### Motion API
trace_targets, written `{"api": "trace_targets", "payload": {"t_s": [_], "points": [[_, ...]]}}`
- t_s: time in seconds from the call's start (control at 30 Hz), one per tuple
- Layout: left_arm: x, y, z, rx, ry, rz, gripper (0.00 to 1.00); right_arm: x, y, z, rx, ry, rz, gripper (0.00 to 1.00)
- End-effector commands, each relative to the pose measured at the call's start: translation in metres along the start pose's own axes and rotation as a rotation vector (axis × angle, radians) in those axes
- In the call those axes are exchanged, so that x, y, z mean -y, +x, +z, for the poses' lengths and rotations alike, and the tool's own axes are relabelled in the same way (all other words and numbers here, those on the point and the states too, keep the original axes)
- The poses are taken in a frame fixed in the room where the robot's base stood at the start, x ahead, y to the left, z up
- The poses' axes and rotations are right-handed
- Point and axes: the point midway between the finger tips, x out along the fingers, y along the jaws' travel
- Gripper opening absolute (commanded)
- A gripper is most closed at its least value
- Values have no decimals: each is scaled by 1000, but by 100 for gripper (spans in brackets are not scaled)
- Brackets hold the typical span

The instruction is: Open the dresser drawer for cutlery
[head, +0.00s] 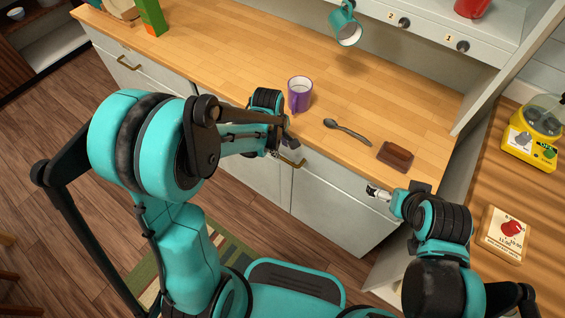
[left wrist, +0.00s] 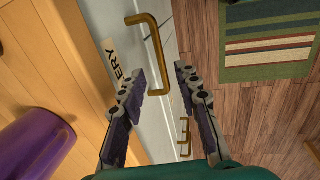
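The dresser's drawer front is pale grey with a brass handle (head: 293,161); no gap shows at its top edge. In the left wrist view the brass handle (left wrist: 151,50) lies just ahead of the fingertips, beside a label (left wrist: 122,62) whose visible letters read "ERY". My left gripper (head: 278,148) is at the counter's front edge, close to the handle. In the left wrist view the left gripper (left wrist: 160,72) has its fingers spread, with nothing held. My right gripper (head: 378,192) is in front of the dresser at the right, small and partly hidden by its own wrist.
A teal mug (head: 346,27) hangs above. Another brass handle (head: 128,64) is further left. A striped rug (left wrist: 268,40) lies on the floor.

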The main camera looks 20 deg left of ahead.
Motion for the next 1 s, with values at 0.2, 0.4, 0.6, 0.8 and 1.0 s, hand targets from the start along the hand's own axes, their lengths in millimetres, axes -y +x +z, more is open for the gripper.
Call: {"api": "trace_targets", "payload": {"t_s": [0.2, 0.4, 0.6, 0.8, 1.0], "points": [[0, 32, 0, 1, -2, -1, 33, 0, 14, 10, 0, 0, 0, 100], [0, 64, 0, 1, -1, 0, 33, 0, 26, 19, 0, 0, 0, 100], [0, 77, 0, 0, -1, 0, 33, 0, 31, 22, 0, 0, 0, 100], [0, 77, 0, 0, -1, 0, 33, 0, 30, 22, 0, 0, 0, 100], [0, 76, 0, 0, -1, 0, 0, 0, 30, 22, 0, 0, 0, 100]]}}
